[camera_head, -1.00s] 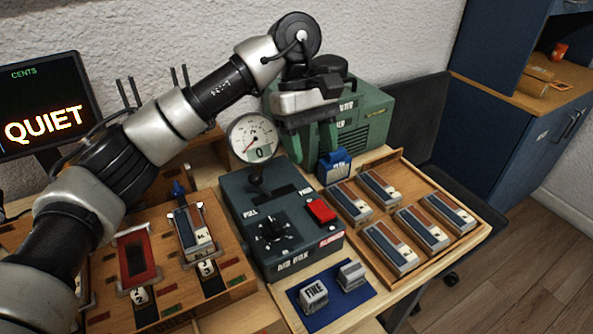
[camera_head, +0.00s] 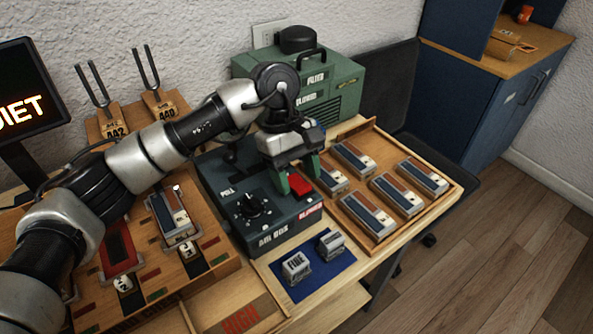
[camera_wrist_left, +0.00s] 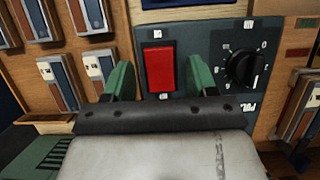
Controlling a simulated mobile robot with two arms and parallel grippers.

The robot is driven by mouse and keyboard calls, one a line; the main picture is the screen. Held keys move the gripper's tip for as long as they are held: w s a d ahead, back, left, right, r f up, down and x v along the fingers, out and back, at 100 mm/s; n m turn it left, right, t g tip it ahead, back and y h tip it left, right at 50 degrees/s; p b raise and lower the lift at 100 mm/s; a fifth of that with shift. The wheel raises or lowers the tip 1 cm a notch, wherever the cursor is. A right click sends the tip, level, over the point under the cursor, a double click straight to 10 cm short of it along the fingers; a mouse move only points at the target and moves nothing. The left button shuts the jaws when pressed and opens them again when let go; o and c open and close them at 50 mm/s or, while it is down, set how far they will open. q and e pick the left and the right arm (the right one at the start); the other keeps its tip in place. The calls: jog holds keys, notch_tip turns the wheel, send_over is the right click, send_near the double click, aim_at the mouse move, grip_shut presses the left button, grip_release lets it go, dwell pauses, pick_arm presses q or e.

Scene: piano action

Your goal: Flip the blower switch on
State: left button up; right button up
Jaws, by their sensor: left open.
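The blower switch is a red rocker (camera_head: 301,185) on the top of the dark grey-green air box (camera_head: 225,190), with a red label on the front edge below it. In the left wrist view the red rocker (camera_wrist_left: 160,68) lies ahead, framed between my two green fingers. My left gripper (camera_head: 299,174) is open and empty, pointing down at the box with its fingers to either side of the rocker. I cannot tell whether the fingers touch the box. I cannot tell which way the rocker is tipped. My right gripper is not in view.
A black knob (camera_head: 252,205) sits left of the rocker. A blue mat (camera_head: 318,274) with two small blocks lies in front. A wooden tray (camera_head: 446,207) of several striped blocks is at right, and a green blower case (camera_head: 345,85) stands behind. Tuning forks (camera_head: 147,68) stand back left.

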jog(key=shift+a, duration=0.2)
pick_arm(q)
jog(key=shift+c, duration=1.2)
jog(key=c, duration=0.7)
jog(key=b, duration=0.1)
jog(key=t+y+b, duration=0.1)
jog(key=shift+s+d+f+b, duration=0.1)
jog(key=shift+f+b, duration=0.15)
jog(key=shift+b, duration=0.1)
jog(key=shift+s+d+r+t+y+b, duration=0.1)
jog(key=shift+r+t+y+b, duration=0.1)
jog(key=shift+t+y+b, duration=0.4)
jog(key=shift+r, duration=0.1)
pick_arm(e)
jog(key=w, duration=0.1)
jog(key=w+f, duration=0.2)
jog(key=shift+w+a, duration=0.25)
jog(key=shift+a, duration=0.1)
pick_arm(q)
jog(key=o, duration=0.9)
